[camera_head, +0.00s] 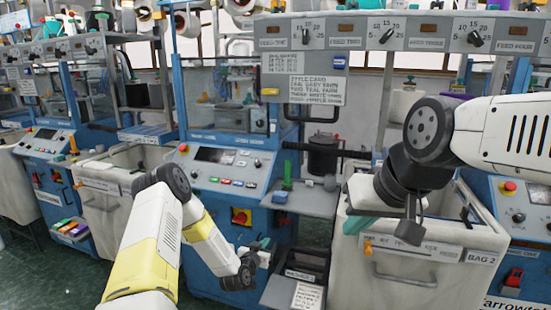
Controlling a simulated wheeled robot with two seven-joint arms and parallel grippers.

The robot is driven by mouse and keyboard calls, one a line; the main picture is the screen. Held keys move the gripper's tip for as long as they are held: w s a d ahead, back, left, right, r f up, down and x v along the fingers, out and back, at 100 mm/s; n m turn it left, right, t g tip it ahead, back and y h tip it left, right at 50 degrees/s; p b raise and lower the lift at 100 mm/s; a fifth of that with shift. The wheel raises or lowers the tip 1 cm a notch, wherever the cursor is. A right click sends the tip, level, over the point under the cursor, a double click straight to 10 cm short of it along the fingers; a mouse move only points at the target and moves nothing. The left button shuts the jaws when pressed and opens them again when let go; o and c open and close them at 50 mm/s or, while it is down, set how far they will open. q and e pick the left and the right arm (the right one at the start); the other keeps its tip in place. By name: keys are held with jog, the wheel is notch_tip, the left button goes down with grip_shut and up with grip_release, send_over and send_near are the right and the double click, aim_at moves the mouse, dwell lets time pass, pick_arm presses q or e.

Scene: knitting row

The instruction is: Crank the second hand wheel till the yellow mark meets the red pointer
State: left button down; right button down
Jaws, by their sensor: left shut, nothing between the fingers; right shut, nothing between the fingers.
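My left gripper (262,254) is shut and empty, low by the machine's right front edge. My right gripper (411,228) is shut and empty, pointing down over the front rim of the bin marked BAG 2. I cannot clearly make out a hand wheel, a yellow mark or a red pointer; my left arm and gripper cover part of the machine front.
The pale BAG 2 bin (410,268) stands right of the machine, with another pale bin (112,197) to its left. A grey shelf (310,200) sticks out from the machine beside a dark cylinder (323,153). A small labelled box (293,291) stands low between machine and bin.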

pick_arm(q)
jog(key=a+r+m+g, duration=0.1)
jog(key=a+r+g, duration=0.2)
jog(key=r, duration=1.2)
jog(key=s+a+r+g+y, duration=0.2)
jog(key=s+a+r, duration=0.2)
jog(key=s+r, duration=0.65)
jog(key=s+a+r+n+g, duration=0.1)
jog(key=s+r, duration=0.2)
jog(key=s, duration=0.6)
jog(key=s+a+r+n+g, duration=0.1)
jog(key=s+r, duration=0.3)
jog(key=s, duration=0.6)
jog(key=s+a+r+n+g, duration=0.1)
jog(key=s+r, duration=0.3)
jog(key=s, duration=0.6)
jog(key=shift+a+r+n+y, duration=0.2)
jog(key=shift+n+y, duration=0.2)
jog(key=shift+n, duration=0.3)
jog(key=shift+s, duration=0.1)
